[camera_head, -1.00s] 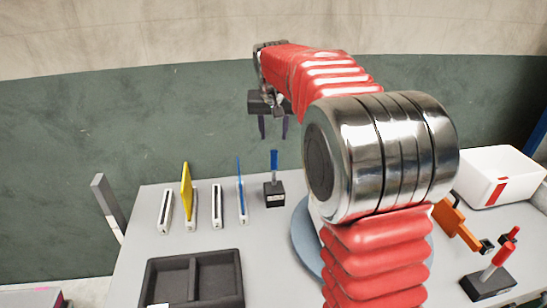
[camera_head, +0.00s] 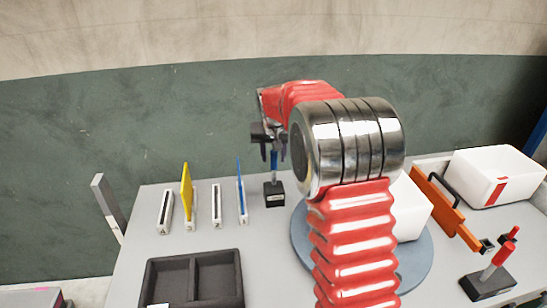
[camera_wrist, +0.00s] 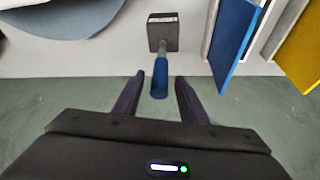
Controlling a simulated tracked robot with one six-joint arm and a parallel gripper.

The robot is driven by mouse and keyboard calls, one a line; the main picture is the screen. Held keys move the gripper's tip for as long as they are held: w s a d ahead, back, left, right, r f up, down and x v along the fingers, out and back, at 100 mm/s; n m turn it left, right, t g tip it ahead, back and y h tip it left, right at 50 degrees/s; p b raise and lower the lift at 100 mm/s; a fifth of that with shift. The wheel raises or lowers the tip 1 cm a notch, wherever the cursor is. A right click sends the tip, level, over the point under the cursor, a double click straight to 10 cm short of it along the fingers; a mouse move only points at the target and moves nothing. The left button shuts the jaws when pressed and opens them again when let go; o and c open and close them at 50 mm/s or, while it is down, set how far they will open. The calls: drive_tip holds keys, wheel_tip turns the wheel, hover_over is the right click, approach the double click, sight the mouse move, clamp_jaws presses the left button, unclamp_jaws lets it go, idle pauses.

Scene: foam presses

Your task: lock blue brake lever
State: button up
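The blue brake lever (camera_head: 274,163) stands upright on a small black base (camera_head: 274,194) near the back edge of the table. In the wrist view its blue handle (camera_wrist: 160,77) lies between the two fingers, with the grey shaft and dark base (camera_wrist: 163,33) beyond. My gripper (camera_head: 273,155) is above and around the top of the lever, pointing down. Its fingers (camera_wrist: 157,85) are open, with a gap on both sides of the handle. The head view partly hides the lever top behind the fingers.
Left of the lever, a blue panel (camera_head: 240,190) and a yellow panel (camera_head: 186,190) stand in white slotted holders. A round blue-grey disc (camera_head: 300,236) lies to the right. A red lever (camera_head: 497,258), an orange panel (camera_head: 440,205) and a white bin (camera_head: 490,170) are farther right.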

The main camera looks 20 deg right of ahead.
drive_tip(key=shift+w+d+f, duration=0.1)
drive_tip(key=shift+w+f, duration=0.1)
drive_tip(key=shift+f, duration=0.3)
drive_tip(key=shift+c, duration=0.6)
clamp_jaws()
